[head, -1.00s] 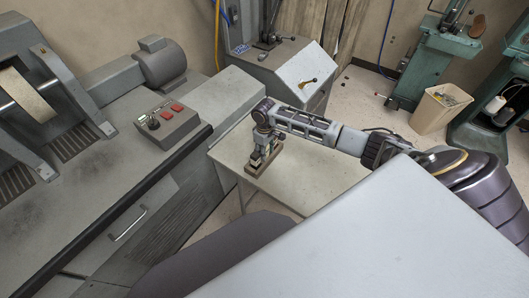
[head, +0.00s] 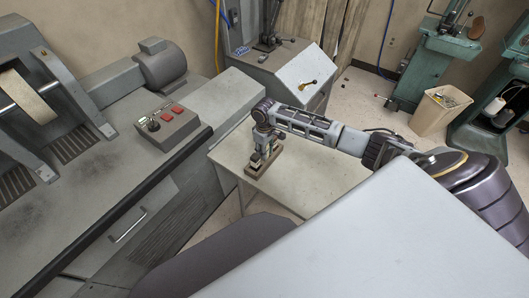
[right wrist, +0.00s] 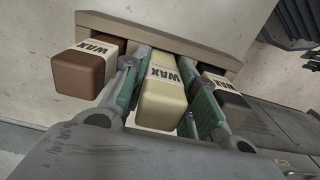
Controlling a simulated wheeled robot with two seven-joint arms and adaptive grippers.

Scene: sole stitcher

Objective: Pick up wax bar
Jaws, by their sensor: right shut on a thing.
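In the right wrist view, three bars labelled WAX stand side by side in a holder (right wrist: 190,42): a brown bar (right wrist: 82,76), a cream bar (right wrist: 160,98) and a dark bar (right wrist: 228,100). My right gripper (right wrist: 163,95) has one finger on each side of the cream bar and is shut on it. The brown and dark bars lie just outside the fingers. In the head view, my right gripper (head: 262,158) points down at the brown holder (head: 257,171) on the small table, and the bars are mostly hidden there. My left gripper is not in view.
The small light table (head: 310,180) has bare surface to the right of the holder. A grey machine bench (head: 100,190) with a control box (head: 168,126) stands to the left. A grey cabinet (head: 280,75) with levers stands behind the table.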

